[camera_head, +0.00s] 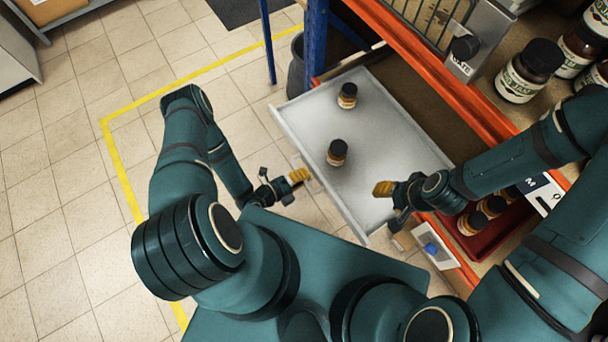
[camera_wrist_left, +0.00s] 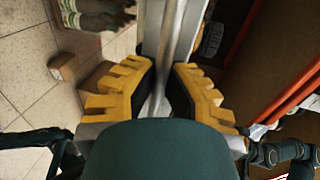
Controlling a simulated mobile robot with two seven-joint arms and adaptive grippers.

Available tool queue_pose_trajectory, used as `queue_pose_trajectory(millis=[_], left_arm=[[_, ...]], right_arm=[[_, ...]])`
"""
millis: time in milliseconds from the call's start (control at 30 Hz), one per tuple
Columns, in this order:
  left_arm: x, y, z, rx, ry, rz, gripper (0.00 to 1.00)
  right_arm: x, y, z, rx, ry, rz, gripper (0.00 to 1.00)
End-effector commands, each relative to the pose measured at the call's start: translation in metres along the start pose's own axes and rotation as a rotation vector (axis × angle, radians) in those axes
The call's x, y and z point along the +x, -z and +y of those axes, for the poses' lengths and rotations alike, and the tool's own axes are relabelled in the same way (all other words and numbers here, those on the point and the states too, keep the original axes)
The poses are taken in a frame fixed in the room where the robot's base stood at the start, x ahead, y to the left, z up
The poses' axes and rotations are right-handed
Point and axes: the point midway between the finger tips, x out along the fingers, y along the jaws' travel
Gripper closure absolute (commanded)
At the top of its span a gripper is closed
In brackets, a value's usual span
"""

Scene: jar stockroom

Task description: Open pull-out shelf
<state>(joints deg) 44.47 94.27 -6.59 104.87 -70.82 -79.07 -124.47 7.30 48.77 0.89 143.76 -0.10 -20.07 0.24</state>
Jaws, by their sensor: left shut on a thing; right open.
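The grey pull-out shelf (camera_head: 375,125) sticks out of the orange rack, with much of its surface exposed. Two small dark-lidded jars (camera_head: 347,96) (camera_head: 337,152) stand upright on it. My left gripper (camera_head: 299,176) is at the shelf's front edge. In the left wrist view its yellow fingers (camera_wrist_left: 160,88) are closed on a pale metal bar, part of the shelf front (camera_wrist_left: 172,35); the exact grip point is partly hidden. My right gripper (camera_head: 383,188) is open and empty, over the near part of the shelf.
The orange rack beam (camera_head: 415,55) runs above the shelf. Large jars (camera_head: 528,70) stand on the upper level at right. A red tray (camera_head: 475,248) of small jars and a box with a blue button (camera_head: 431,249) lie near my right arm. Tiled floor at left is clear.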

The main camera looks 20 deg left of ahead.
Motion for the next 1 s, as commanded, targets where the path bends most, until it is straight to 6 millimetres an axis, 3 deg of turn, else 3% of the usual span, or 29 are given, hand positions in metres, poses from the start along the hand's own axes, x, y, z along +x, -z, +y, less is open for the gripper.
queue_pose_trajectory(millis=[33,100,533,1000], left_arm=[[0.000,-0.001,0.000,0.001,0.001,-0.002,0.79],[0.000,-0.001,0.000,0.001,0.001,-0.002,0.58],[-0.009,0.000,0.000,-0.001,-0.001,-0.001,0.58],[-0.096,-0.001,0.000,0.000,-0.002,-0.004,0.58]], right_arm=[[0.000,0.000,0.000,0.000,0.000,0.000,0.53],[0.000,0.000,0.000,0.000,0.000,0.000,0.53],[0.000,0.000,0.000,0.000,0.000,0.000,0.53],[0.000,0.000,0.000,0.000,0.000,0.000,0.53]])
